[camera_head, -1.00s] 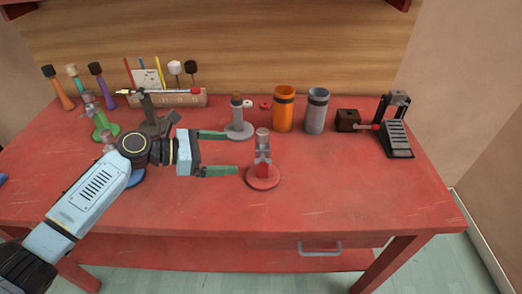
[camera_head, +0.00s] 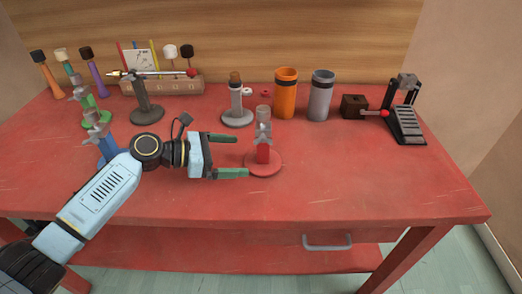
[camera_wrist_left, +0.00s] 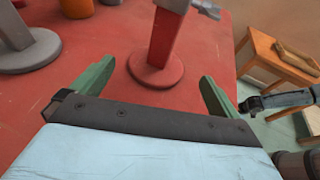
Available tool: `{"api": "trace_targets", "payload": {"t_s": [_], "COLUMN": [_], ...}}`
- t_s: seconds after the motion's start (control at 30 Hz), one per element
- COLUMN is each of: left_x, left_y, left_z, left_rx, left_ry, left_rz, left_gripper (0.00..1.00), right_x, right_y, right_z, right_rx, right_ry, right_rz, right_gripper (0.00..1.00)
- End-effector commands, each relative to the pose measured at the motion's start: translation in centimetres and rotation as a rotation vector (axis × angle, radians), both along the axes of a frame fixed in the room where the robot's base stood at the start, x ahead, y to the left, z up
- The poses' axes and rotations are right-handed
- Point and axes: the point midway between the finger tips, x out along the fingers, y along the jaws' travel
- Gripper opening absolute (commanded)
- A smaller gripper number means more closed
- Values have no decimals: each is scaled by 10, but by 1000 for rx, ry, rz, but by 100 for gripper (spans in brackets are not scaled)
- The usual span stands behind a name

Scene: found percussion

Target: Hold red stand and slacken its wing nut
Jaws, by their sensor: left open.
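The red stand (camera_head: 263,160) stands upright on the table, with a round red base, a red post and a grey metal clamp (camera_head: 263,130) on top. I cannot make out the wing nut clearly. My left gripper (camera_head: 236,156) is open, its green fingers pointing right at the stand, with the post just beyond the fingertips. In the left wrist view the red stand (camera_wrist_left: 158,55) is ahead, between the lines of the two open fingers (camera_wrist_left: 150,82), and not gripped. Its top is cut off there. My right gripper is not seen in the head view; a grey part at the wrist view's right edge is unclear.
A grey stand (camera_head: 237,118) is behind the gripper, with an orange cup (camera_head: 285,95) and a grey cup (camera_head: 320,97) farther right. A pedal (camera_head: 407,122) is at the right. A blue stand (camera_head: 100,140) is near my left arm. The table's front right is clear.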

Motion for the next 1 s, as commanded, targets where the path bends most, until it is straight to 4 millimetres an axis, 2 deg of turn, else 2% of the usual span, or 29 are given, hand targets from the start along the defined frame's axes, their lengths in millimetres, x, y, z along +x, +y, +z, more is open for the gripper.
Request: {"api": "trace_targets", "payload": {"t_s": [0.37, 0.63, 1.0], "left_x": [10, 18, 21], "left_y": [-30, -59, -67], "left_z": [-12, -18, -21], "left_rx": [-1, -2, 0], "left_ry": [-1, 0, -1], "left_rz": [1, 0, 1], "left_gripper": [100, 100, 100], "right_x": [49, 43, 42], "right_y": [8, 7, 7], "right_z": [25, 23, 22], "right_rx": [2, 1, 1], "right_ry": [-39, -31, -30], "right_rz": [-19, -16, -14], "right_gripper": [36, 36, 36]}}
